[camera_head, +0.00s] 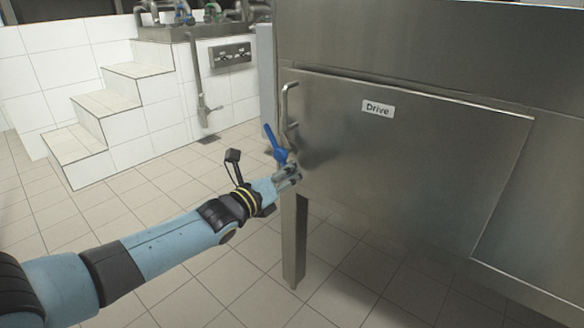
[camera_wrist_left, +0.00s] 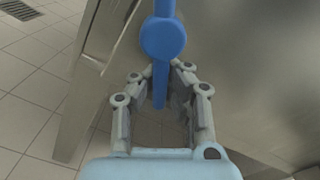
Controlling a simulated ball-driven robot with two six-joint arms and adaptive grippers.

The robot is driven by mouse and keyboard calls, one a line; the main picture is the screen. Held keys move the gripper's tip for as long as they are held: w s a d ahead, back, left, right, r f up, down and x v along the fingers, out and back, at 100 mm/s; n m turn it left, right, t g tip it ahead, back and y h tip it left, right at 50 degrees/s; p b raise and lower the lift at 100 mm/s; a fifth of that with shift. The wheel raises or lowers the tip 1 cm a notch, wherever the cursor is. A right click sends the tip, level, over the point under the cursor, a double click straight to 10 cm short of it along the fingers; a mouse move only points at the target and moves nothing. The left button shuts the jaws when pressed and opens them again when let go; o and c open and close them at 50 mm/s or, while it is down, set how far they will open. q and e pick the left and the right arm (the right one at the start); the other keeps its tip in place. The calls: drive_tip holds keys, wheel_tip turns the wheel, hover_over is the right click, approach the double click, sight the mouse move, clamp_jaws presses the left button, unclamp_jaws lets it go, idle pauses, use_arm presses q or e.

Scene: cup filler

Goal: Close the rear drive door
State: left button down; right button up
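The drive door (camera_head: 400,165) is a flat steel panel with a "Drive" label (camera_head: 378,109) on the machine's front. Its top and right edges show as raised lines against the body; I cannot tell how far it stands from the frame. A curved metal handle (camera_head: 288,103) is at its left edge. A blue lever (camera_head: 274,143) sits below that handle. My left gripper (camera_head: 293,174) is at the lever's lower end. In the left wrist view, the blue lever (camera_wrist_left: 163,38) reaches between my spread fingers (camera_wrist_left: 160,88), with gaps beside it. My right gripper is out of view.
A steel leg (camera_head: 294,240) of the machine stands below the left gripper. White tiled steps (camera_head: 110,110) and a wall with pipes are at the back left. The tiled floor (camera_head: 150,215) is clear. A floor drain (camera_wrist_left: 20,10) shows in the left wrist view.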

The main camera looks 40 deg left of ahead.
use_arm(q)
drive_tip(key=shift+w+b, duration=0.3)
drive_tip(key=shift+w, duration=0.55)
drive_tip(key=c, duration=1.3)
unclamp_jaws()
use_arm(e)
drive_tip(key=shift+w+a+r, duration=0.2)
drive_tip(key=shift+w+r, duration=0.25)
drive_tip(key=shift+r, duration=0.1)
use_arm(q)
drive_tip(key=shift+s, duration=0.1)
drive_tip(key=s, duration=1.2)
drive_tip(key=shift+a, duration=0.35)
